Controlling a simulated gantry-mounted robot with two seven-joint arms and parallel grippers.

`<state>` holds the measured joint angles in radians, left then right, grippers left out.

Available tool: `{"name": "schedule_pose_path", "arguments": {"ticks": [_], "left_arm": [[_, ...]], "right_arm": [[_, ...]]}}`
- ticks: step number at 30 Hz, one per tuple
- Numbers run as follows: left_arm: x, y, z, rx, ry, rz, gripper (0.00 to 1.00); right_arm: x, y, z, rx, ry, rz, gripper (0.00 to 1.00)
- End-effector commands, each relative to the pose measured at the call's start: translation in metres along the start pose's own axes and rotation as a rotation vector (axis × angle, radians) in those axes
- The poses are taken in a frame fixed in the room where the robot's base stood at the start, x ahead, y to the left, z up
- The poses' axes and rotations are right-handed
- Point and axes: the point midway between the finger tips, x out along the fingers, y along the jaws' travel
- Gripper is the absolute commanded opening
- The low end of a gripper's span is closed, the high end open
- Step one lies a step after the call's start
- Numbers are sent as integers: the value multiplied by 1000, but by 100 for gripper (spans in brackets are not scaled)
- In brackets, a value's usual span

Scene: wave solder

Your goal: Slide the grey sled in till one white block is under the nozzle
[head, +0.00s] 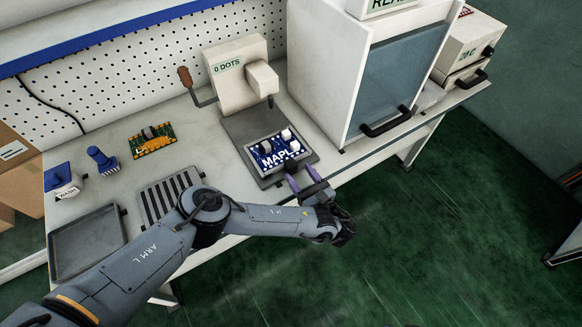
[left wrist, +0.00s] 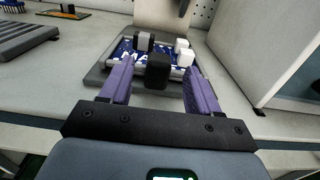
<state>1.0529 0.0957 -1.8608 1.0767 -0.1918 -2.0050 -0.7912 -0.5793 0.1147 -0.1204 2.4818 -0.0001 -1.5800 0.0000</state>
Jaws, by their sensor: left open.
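The grey sled (head: 264,172) sits at the front of the machine's dark grey bed (head: 240,127). It carries a blue board (head: 273,159) lettered "MAPL" with white blocks (head: 287,134) on it. A black knob (left wrist: 158,70) stands at the sled's front edge. The nozzle (head: 270,101) hangs from the machine head, behind the board; no block appears under it. My left gripper (head: 303,178) is at the sled's front, open, with purple fingers. In the left wrist view its fingers (left wrist: 158,82) lie either side of the knob, with gaps. My right gripper is out of view.
The machine (head: 238,75) reads "0 DOTS" and has a lever (head: 186,77) on its left. A slatted rack (head: 167,198), a tray (head: 88,241) and a green board (head: 152,141) lie to the left. A glass-fronted cabinet (head: 375,90) stands close on the right.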

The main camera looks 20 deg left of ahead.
Motion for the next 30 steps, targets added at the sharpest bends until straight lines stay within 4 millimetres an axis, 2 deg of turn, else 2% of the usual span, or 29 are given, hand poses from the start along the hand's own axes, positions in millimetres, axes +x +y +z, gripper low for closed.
{"name": "schedule_pose_path", "arguments": {"ticks": [1, 10, 18, 29, 30], "left_arm": [[9, 0, -7, -3, 0, 1, 62], [34, 0, -5, -2, 1, 0, 62], [57, 0, 0, -2, 1, -1, 62], [59, 0, 0, -2, 2, -1, 62], [59, 0, 0, -2, 2, -1, 56]], "right_arm": [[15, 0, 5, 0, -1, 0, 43], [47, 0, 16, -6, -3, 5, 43], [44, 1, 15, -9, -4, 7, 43], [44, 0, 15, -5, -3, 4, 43], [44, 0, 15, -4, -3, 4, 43]]}}
